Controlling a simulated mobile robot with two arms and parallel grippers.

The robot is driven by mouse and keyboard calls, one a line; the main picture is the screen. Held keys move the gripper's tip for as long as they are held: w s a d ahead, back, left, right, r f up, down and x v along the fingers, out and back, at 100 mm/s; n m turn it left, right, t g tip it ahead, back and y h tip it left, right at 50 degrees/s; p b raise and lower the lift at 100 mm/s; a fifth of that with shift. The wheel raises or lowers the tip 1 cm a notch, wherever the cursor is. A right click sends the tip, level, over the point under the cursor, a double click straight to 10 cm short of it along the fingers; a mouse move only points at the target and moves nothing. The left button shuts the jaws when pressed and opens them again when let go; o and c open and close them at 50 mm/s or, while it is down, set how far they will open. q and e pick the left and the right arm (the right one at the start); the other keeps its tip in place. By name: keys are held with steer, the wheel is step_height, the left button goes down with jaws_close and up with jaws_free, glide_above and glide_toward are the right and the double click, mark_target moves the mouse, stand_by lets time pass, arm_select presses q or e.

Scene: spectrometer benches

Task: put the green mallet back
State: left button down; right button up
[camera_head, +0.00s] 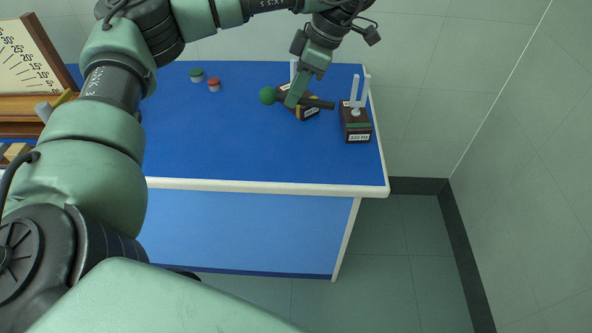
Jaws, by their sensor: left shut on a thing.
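My left gripper (294,98) is at the far right of the blue bench and is shut on the green mallet. The green mallet (267,95) has a round green head, at the left of the gripper, and a dark handle sticking out to the right. It lies roughly level across the picture, in front of or over a dark stand with a yellow band (308,112). I cannot tell if they touch. A second dark stand with a green band (356,136) is to the right, with two upright white prongs, a label, and nothing in it. My right gripper is not in view.
The blue bench (230,150) has a white edge and clear room at its middle and front. A green-topped jar (196,75) and a red-topped jar (214,84) stand at the back left. A wooden scale board (22,60) is at the far left.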

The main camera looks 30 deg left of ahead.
arm_select(q)
steer(key=shift+a+n, duration=0.2)
steer(key=shift+n, duration=0.2)
step_height(320, 180, down, 5)
glide_above(289, 166)
steer(key=d, duration=0.1)
steer(key=f, duration=0.9)
steer(key=shift+w+f+p, duration=0.2)
steer(key=shift+w+p, duration=0.15)
steer(key=shift+p, duration=0.05)
steer(key=shift+f+p, duration=0.35)
steer(key=shift+f, duration=2.25)
steer(key=c, duration=1.8)
jaws_free()
steer(key=shift+f, duration=0.1)
steer(key=shift+c, duration=0.2)
steer(key=o, duration=0.4)
